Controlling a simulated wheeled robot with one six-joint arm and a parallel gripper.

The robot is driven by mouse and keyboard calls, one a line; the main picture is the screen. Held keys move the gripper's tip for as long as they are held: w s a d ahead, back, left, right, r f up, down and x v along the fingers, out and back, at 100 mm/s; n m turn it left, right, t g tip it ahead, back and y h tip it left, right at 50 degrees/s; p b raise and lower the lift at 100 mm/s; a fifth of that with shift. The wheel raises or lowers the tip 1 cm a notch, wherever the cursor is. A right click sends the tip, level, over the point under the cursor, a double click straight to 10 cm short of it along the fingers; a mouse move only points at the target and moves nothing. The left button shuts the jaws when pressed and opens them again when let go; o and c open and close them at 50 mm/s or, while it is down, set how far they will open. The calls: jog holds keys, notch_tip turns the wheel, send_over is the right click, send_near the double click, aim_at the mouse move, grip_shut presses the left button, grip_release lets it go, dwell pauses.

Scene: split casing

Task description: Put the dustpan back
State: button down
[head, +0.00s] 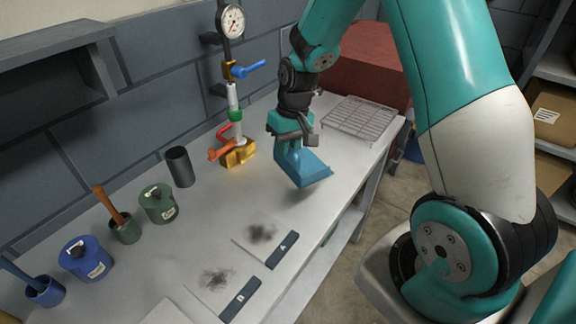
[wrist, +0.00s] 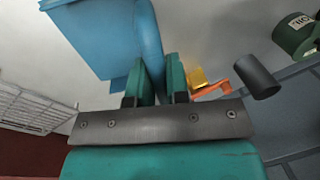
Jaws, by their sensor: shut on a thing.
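The blue dustpan (head: 302,167) hangs from my gripper (head: 290,143) over the bench, right of the brass valve fitting. In the wrist view the dustpan (wrist: 100,40) fills the upper left, and its handle (wrist: 147,45) runs down between the two teal fingers of my gripper (wrist: 157,78). The fingers are shut on the handle. The pan looks a little above the bench top, with a soft shadow near it; the exact gap is hard to tell.
A wire rack (head: 362,118) lies at the bench's far right end. A pipe with gauge and brass valve (head: 238,153) stands behind. A dark cylinder (head: 180,167), green canister (head: 158,204) and blue canister (head: 87,258) line the wall. Smudged plates A (head: 262,236) and B (head: 216,286) lie in front.

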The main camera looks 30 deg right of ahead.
notch_tip(320, 180, down, 7)
jog(key=shift+f+p, duration=0.2)
jog(key=shift+p, duration=0.3)
jog(key=c, duration=1.1)
grip_release()
notch_tip(320, 180, up, 11)
jog(key=d+b, duration=0.2)
jog(key=b, duration=0.1)
notch_tip(320, 180, up, 5)
jog(key=n, duration=0.1)
send_over(287, 172)
jog(key=s+a, duration=0.2)
jog(key=a, duration=0.1)
jog(key=s+a+r+n+y, duration=0.1)
jog(key=s+a+r+n, duration=0.2)
jog(key=s+a, duration=0.3)
jog(key=s+a+r+n+y, duration=0.1)
jog(key=s+a+r+n, duration=0.2)
jog(key=s, duration=1.1)
jog(key=a+r, duration=0.2)
jog(key=a, duration=0.2)
jog(key=shift+s+a+r+n, duration=0.15)
jog(key=shift+a+n, duration=0.1)
jog(key=shift+n, duration=0.05)
